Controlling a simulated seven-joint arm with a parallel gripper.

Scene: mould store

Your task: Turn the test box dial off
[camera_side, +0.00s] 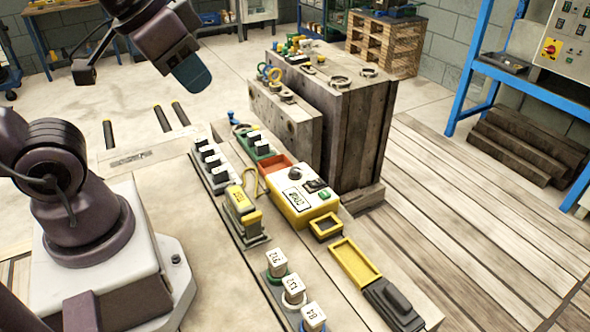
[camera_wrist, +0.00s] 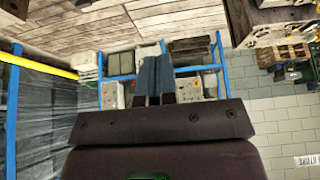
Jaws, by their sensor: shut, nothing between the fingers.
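The test box (camera_side: 304,200) is a yellow and white box on the bench in the side view. A dark round dial (camera_side: 295,173) sits on its top at the back left, with a dark switch part (camera_side: 316,184) beside it. The dial's pointer is too small to read. My gripper (camera_side: 194,78) is up and to the left of the box, well apart from it, with blue fingers. In the wrist view the gripper (camera_wrist: 154,78) has its two blue fingers together and empty. The test box is not in the wrist view.
Large mould blocks (camera_side: 340,110) stand right behind the box. A yellow-topped block (camera_side: 243,203) is to its left, and several numbered pieces (camera_side: 294,290) are in front. A yellow tray (camera_side: 355,262) lies to the front right. The air between gripper and box looks clear.

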